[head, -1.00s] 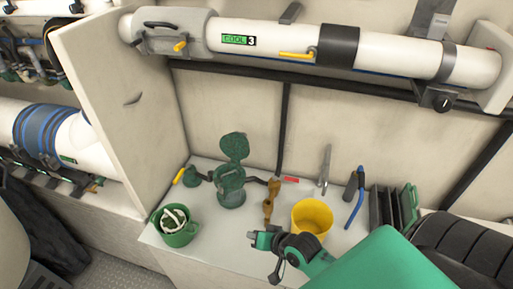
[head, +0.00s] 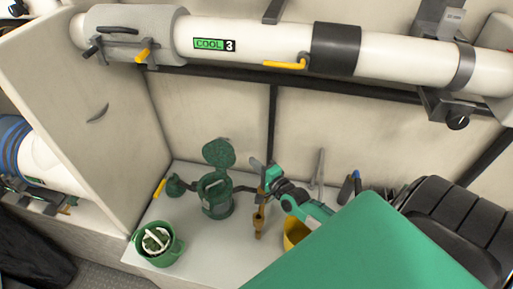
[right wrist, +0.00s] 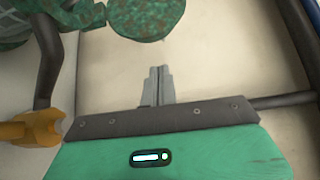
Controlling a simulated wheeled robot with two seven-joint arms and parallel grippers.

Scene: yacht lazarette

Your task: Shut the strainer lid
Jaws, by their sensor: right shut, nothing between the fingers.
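The green strainer (head: 216,203) stands on the white bench. Its round green lid (head: 218,153) is open, tilted up and back above the body. My right gripper (head: 256,164) is to the right of the lid, apart from it, at about the lid's height. In the right wrist view its fingers (right wrist: 157,72) are shut together and empty. The lid also shows at the top of that view (right wrist: 147,15), just beyond the fingertips, with part of the strainer body (right wrist: 40,25) at upper left. My left gripper is not in view.
A brass valve (head: 259,217) stands right of the strainer, below my right gripper. A yellow bucket (head: 293,230) is partly hidden by my right arm. A green bucket (head: 157,243) with a white thing inside is at front left. A white pipe (head: 250,45) crosses above.

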